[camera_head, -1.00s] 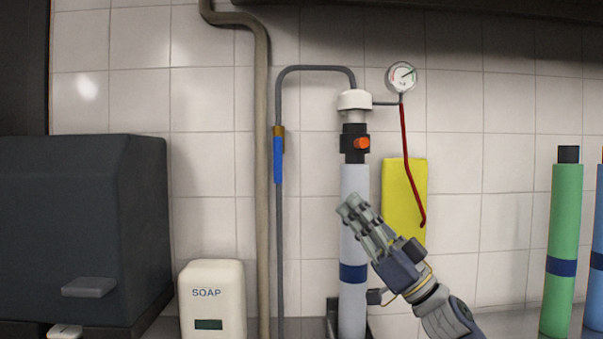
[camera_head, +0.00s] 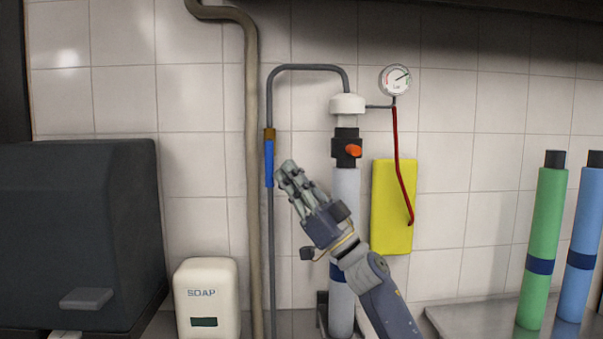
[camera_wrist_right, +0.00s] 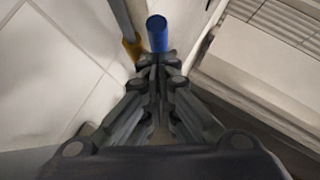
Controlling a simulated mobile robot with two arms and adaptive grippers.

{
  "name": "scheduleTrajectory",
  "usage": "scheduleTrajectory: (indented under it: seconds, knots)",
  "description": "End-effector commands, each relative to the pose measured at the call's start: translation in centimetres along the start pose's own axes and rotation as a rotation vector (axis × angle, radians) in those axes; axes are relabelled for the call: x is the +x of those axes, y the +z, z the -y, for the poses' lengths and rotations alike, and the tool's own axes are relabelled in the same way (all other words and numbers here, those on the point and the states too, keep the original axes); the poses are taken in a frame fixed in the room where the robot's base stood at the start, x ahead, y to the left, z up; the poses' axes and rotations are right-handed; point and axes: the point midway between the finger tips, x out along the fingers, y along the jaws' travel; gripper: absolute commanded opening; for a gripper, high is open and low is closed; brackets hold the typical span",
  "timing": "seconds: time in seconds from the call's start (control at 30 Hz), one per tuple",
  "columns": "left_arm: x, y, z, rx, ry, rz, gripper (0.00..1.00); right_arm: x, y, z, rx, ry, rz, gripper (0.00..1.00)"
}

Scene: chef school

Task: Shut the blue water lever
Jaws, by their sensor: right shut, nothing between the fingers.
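The blue lever (camera_head: 269,163) hangs straight down along a thin grey pipe, below a brass-coloured valve body (camera_head: 269,134). My right gripper (camera_head: 284,170) is shut and empty, with its fingertips just right of the lever's lower end in the head view. In the right wrist view the lever (camera_wrist_right: 157,33) shows end-on just beyond the closed fingertips (camera_wrist_right: 158,62), with the brass fitting (camera_wrist_right: 133,48) to its left. I cannot tell whether the fingertips touch the lever. My left gripper is not in view.
A white filter column with an orange knob (camera_head: 353,150) stands behind my right arm. A gauge (camera_head: 395,80), a red tube (camera_head: 400,165) and a yellow sponge (camera_head: 393,215) are to its right. A soap dispenser (camera_head: 207,270) and a dark box (camera_head: 100,225) are at left.

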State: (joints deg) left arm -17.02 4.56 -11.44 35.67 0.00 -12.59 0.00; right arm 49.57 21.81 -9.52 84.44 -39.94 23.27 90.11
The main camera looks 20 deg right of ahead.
Motion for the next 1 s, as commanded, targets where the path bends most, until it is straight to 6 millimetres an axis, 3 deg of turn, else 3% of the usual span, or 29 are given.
scheduleTrajectory:
  seconds: [0.43,1.0]
  knots:
    - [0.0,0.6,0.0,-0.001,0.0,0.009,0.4,0.1,0.1,0.0,0.001,0.0,-0.004,0.0]
    - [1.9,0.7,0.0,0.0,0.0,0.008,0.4,-0.1,0.5,0.0,0.053,0.051,-0.111,0.0]
